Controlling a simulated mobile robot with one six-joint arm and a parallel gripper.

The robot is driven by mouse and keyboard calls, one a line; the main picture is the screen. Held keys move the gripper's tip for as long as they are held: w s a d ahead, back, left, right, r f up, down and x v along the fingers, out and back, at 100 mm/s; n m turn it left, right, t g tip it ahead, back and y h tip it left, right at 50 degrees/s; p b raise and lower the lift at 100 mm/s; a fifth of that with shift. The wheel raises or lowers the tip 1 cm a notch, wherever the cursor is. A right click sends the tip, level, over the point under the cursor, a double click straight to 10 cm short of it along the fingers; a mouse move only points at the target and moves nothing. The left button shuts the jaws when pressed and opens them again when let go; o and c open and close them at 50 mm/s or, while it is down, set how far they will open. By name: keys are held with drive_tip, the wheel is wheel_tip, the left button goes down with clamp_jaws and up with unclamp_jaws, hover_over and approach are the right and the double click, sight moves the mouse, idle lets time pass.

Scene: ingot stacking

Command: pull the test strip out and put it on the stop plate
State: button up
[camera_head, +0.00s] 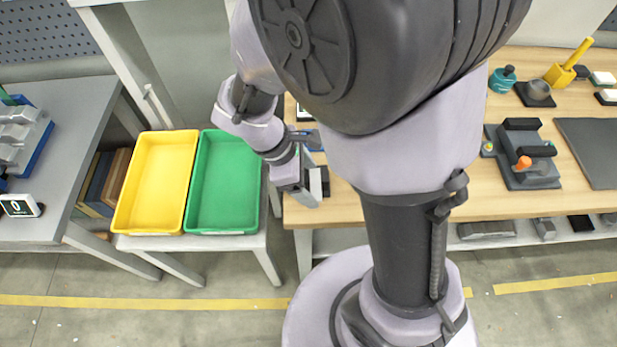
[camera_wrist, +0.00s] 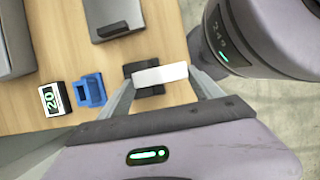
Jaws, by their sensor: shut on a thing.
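In the wrist view my gripper (camera_wrist: 160,78) is shut on a white strip (camera_wrist: 161,74), which spans the space between the two fingertips. I take it to be the test strip. A small black plate (camera_wrist: 150,91) shows partly behind the strip at the table's edge; whether the strip touches it I cannot tell, nor whether it is the stop plate. A blue holder (camera_wrist: 89,90) stands to the left, apart from the strip. In the head view my gripper (camera_head: 306,190) is at the left edge of the wooden table, and the strip cannot be made out.
A display reading 20 (camera_wrist: 54,99) stands left of the blue holder. A grey block with a dark slot (camera_wrist: 113,17) lies beyond. In the head view a yellow tray (camera_head: 124,215) and a green tray (camera_head: 195,213) stand left of the wooden table (camera_head: 350,214). A grey fixture (camera_head: 530,174) stands right.

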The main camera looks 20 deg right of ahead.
drive_tip(key=shift+r+p, duration=0.6)
drive_tip(key=shift+p, duration=0.05)
wheel_tip(320, 180, up, 4)
drive_tip(key=p, duration=0.4)
drive_tip(key=shift+r+p, duration=0.2)
drive_tip(key=shift+p, duration=0.1)
idle(0.4)
